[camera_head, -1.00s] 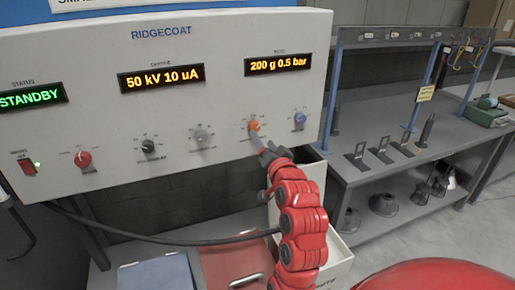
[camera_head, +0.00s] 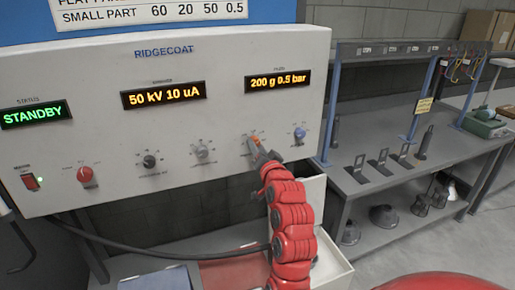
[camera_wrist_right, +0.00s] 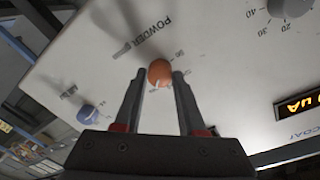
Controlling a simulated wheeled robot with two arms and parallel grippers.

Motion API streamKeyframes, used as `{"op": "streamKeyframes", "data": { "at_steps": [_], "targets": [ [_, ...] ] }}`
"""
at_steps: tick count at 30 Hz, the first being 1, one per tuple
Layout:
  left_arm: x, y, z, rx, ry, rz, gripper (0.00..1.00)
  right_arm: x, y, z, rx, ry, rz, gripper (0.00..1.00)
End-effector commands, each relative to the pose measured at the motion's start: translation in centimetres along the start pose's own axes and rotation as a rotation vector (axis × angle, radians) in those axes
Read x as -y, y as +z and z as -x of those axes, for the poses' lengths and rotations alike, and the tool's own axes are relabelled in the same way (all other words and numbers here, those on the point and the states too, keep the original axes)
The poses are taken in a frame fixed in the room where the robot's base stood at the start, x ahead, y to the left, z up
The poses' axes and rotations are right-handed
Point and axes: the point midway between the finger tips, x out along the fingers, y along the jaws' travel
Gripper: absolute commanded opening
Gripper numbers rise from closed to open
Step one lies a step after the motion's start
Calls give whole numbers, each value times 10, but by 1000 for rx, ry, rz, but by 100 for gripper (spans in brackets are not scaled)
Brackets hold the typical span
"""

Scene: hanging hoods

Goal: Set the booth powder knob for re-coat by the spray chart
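The white RIDGECOAT panel (camera_head: 100,90) carries a row of knobs. The orange powder knob (camera_head: 255,140) is at centre right; it also shows in the right wrist view (camera_wrist_right: 160,72). The feed display (camera_head: 277,81) reads 200 g 0.5 bar. The middle display (camera_head: 163,93) reads 50 kV 10 uA. The spray chart (camera_head: 150,14) is cut by the top edge; its SMALL PART row reads 60 20 50 0.5, other rows are cut off. My left gripper is out of view.
A blue knob (camera_head: 299,134) sits right of the orange one; grey (camera_head: 201,151), black (camera_head: 150,160) and red (camera_head: 85,174) knobs sit left. The status display (camera_head: 36,114) reads STANDBY. A grey bench (camera_head: 365,200) with racks stands at right. A white bin (camera_head: 331,271) is below.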

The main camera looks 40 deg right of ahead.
Motion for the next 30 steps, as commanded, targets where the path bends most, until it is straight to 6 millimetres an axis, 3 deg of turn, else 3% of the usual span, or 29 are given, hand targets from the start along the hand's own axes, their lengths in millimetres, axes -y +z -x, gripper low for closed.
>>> {"op": "streamKeyframes", "data": {
  "at_steps": [1, 5, 6, 17, 30],
  "targets": [
    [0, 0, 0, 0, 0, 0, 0, 0, 0, 0, 0, 1, 0, 25],
    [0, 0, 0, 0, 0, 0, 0, 0, 0, 0, 0, 1, 0, 1],
    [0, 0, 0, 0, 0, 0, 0, 0, 0, 0, 0, 1, 0, 0],
    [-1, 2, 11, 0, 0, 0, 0, -2, 2, 0, -5, -2, 41, 0],
    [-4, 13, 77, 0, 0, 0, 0, -5, 4, 1, -28, -17, 358, 0]
  ]
}}
